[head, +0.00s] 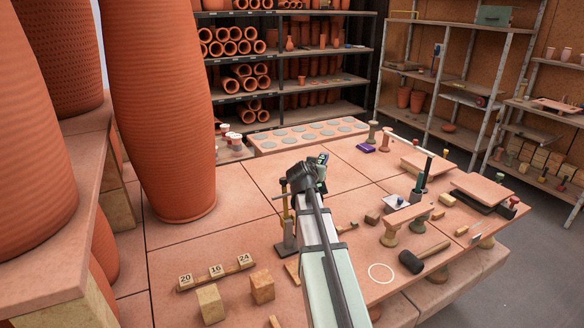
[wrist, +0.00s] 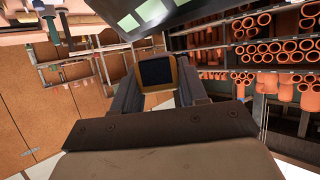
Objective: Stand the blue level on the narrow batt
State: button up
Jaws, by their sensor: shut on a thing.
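My gripper (head: 308,172) is raised above the middle of the table and shut. In the wrist view a dark-faced, tan-edged piece (wrist: 157,72) sits between its fingers. Just beyond is a dark blue-grey body with pale green windows (wrist: 205,24), which looks like the blue level; it shows small and dark at the gripper's tip in the head view (head: 322,159). The join between the two pieces is unclear. A narrow plank (head: 408,216), likely the narrow batt, lies across short stands to the right, apart from my gripper.
A dark-based stand with a yellow upright (head: 286,215) is close beside my gripper. A mallet (head: 411,262) lies before the plank. A pot of tools (head: 417,195) stands behind it. Wider batts (head: 484,190) are farther right. Large clay vessels (head: 165,110) crowd the left.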

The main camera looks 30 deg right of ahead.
jog(key=s+d+f+m+g+h, duration=0.2)
jog(key=s+d+m+g, duration=0.15)
jog(key=d, duration=0.45)
jog(key=s+d+f+m+g+h, duration=0.1)
jog(key=s+d+f+m+g, duration=0.15)
jog(key=s+d, duration=0.4)
jog(key=m+g+h, duration=0.1)
jog(key=m+g, duration=0.2)
send_over(397, 218)
notch_tip(397, 218, down, 3)
jog(key=shift+w+d+f, duration=0.1)
jog(key=shift+d+f, duration=0.05)
jog(key=shift+f, duration=1.55)
jog(key=shift+d+f, duration=0.15)
jog(key=shift+f, duration=1.5)
jog(key=shift+f, duration=0.55)
jog(key=o, duration=1.6)
jog(key=shift+a, duration=0.2)
jog(key=shift+v, duration=2.8)
jog(key=shift+w, duration=0.1)
